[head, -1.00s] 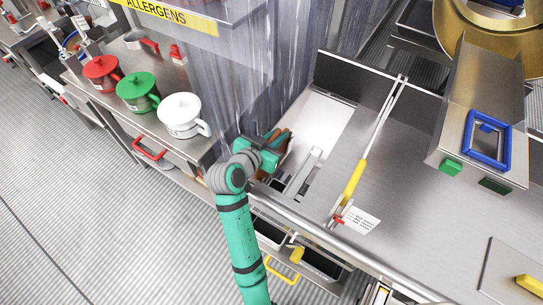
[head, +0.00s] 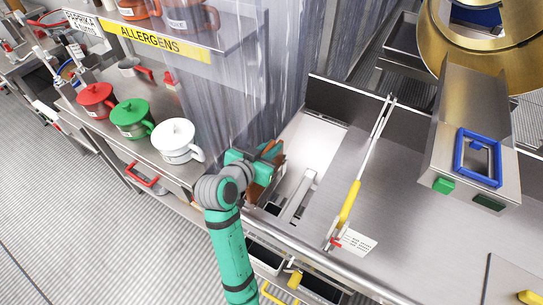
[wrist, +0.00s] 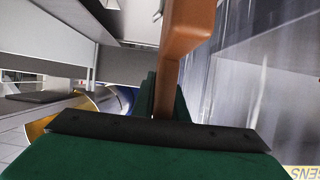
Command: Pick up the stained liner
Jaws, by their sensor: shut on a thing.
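My gripper (head: 262,160) is shut on an orange-brown slab-like piece, the stained liner (head: 264,178), at the left end of the steel bench.
Red (head: 95,98), green (head: 130,118) and white (head: 176,138) lidded pots stand on the left counter. A clear strip curtain (head: 255,90) hangs close behind my gripper. A yellow-handled tool (head: 350,203) lies across the bench. A steel chute (head: 480,120) stands at right.

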